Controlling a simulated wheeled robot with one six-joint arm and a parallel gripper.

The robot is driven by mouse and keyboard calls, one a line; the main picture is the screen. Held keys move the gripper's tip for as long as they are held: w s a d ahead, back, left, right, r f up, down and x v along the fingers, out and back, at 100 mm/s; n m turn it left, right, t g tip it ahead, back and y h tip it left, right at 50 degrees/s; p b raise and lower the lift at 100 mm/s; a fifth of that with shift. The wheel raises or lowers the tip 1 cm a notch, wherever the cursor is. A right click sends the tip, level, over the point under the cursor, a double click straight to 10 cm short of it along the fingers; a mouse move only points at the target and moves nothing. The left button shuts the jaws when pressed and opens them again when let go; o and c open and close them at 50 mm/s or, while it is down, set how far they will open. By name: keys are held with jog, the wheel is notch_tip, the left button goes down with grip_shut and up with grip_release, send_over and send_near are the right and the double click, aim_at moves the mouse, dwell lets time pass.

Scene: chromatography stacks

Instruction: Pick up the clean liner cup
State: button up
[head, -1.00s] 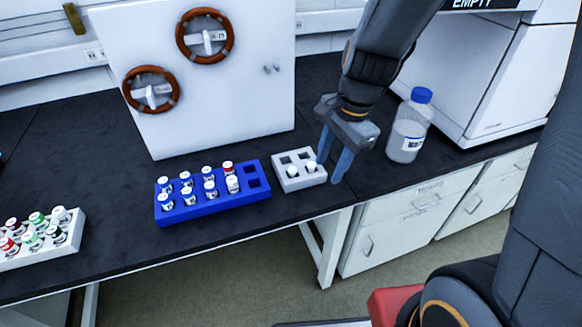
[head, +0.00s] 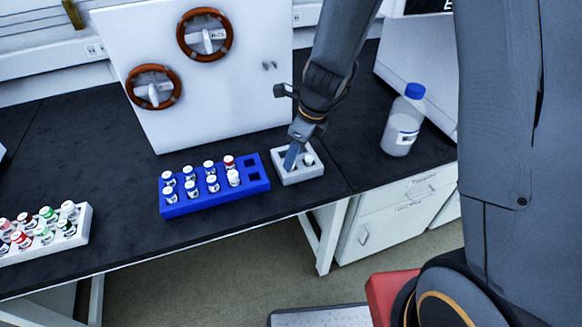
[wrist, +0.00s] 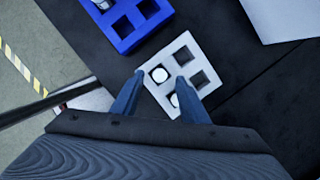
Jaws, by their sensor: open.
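The small grey block (head: 303,177) has square pockets and stands on the dark bench. One white-topped cup (head: 308,160) shows in its right side in the head view. In the wrist view the block (wrist: 188,58) holds two white-topped cups in adjoining pockets, an outer one (wrist: 159,74) and a nearer one (wrist: 175,100); the other two pockets look empty. I cannot tell which cup is the clean liner. My gripper (head: 291,163) is over the block, pointing down. In the wrist view its blue fingers (wrist: 161,79) are apart, with the cups between them; contact is unclear.
A blue rack (head: 212,205) with several vials stands left of the block, with two empty pockets. A white rack (head: 78,230) of colour-capped vials is further left. A blue-capped bottle (head: 402,130) stands to the right. A white cabinet (head: 200,90) rises behind.

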jog(key=shift+x, duration=1.2)
grip_shut()
